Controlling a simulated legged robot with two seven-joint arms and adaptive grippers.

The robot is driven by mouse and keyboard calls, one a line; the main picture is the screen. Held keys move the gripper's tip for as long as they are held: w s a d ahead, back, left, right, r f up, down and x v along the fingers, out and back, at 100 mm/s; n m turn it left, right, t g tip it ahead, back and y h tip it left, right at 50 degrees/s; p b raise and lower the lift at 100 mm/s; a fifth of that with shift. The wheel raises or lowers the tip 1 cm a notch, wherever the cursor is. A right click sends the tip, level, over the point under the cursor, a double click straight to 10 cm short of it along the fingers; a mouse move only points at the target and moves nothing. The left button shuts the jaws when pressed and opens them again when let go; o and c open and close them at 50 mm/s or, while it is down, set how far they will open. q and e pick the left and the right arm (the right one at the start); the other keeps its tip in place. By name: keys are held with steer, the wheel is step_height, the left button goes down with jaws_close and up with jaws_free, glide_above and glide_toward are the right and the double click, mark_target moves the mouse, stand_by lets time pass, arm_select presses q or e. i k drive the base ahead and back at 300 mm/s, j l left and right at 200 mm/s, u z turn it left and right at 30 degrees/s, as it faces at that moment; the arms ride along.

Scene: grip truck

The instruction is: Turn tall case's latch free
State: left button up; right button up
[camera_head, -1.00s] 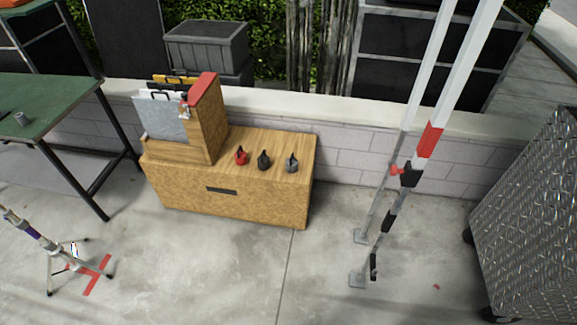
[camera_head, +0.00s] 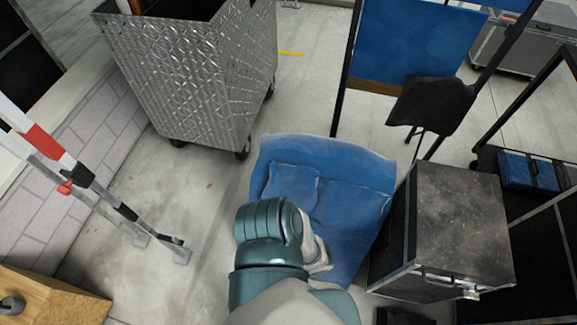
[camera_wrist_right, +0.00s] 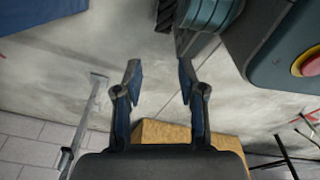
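A dark speckled case (camera_head: 462,225) with metal edges stands at the right in the head view, with its top and front side showing. A metal handle or latch fitting (camera_head: 470,292) sits near its lower front edge, too small to tell its position. A tall diamond-plate case (camera_head: 195,75) on wheels stands at the upper left; no latch shows on it. I cannot tell which is the task's case. My right gripper (camera_wrist_right: 160,78) is open and empty in the right wrist view, with both fingers apart over the floor. My left gripper is not in view.
A black stool-like seat (camera_head: 432,103) and blue panel (camera_head: 415,40) stand behind. White-red poles (camera_head: 45,145) lean at left. A wooden cabinet (camera_head: 50,300) is at lower left.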

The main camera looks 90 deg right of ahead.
mark_target(470, 292)
steer(key=z, duration=2.05)
steer(key=l+z, duration=0.15)
steer(key=z, duration=1.25)
steer(key=l+z, duration=0.15)
steer(key=z, duration=1.2)
steer(key=l+z, duration=0.1)
steer(key=z, duration=0.6)
